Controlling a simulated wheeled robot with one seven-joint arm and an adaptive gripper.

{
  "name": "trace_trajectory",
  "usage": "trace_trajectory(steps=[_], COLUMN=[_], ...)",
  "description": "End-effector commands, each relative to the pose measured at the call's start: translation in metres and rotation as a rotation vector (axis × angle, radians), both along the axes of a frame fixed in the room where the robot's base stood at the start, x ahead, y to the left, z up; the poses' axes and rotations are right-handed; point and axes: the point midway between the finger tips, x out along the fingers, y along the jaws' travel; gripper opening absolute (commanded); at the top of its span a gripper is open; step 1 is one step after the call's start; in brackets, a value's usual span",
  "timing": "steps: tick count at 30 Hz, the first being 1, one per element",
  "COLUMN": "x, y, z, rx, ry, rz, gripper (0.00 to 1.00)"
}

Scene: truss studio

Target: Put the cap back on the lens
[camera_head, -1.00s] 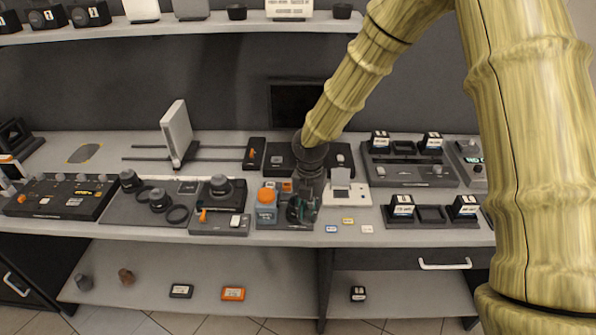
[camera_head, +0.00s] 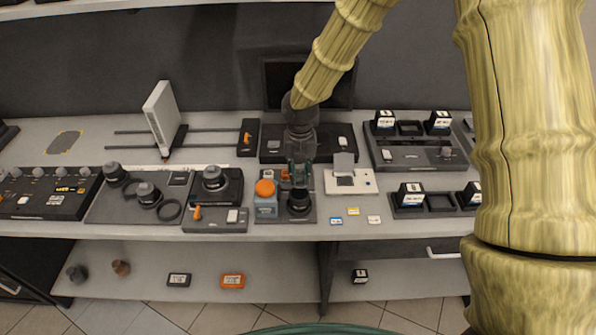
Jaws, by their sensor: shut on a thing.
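My gripper (camera_head: 299,176) hangs from above at the middle of the workbench, its teal fingers pointing down. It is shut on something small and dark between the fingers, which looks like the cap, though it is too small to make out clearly. Right below the fingers a black round lens (camera_head: 299,204) stands upright on a dark base plate (camera_head: 272,218). I cannot tell whether the held thing touches the lens.
Left are a tray with black round lens-like pieces (camera_head: 147,194) and a dark unit with a knob (camera_head: 214,182). A white card-holder device (camera_head: 349,181) is close on the right. Small coloured cards (camera_head: 353,211) lie near the front edge. A white upright panel (camera_head: 162,120) stands behind left.

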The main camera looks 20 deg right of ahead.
Motion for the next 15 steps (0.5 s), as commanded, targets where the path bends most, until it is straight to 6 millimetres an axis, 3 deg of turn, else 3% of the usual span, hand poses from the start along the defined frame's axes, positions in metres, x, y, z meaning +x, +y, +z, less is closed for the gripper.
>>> trace_trajectory(steps=[15], x=[0.001], y=[0.002], z=[-0.040], rx=[0.000], ry=[0.001], rz=[0.004], gripper=[0.10])
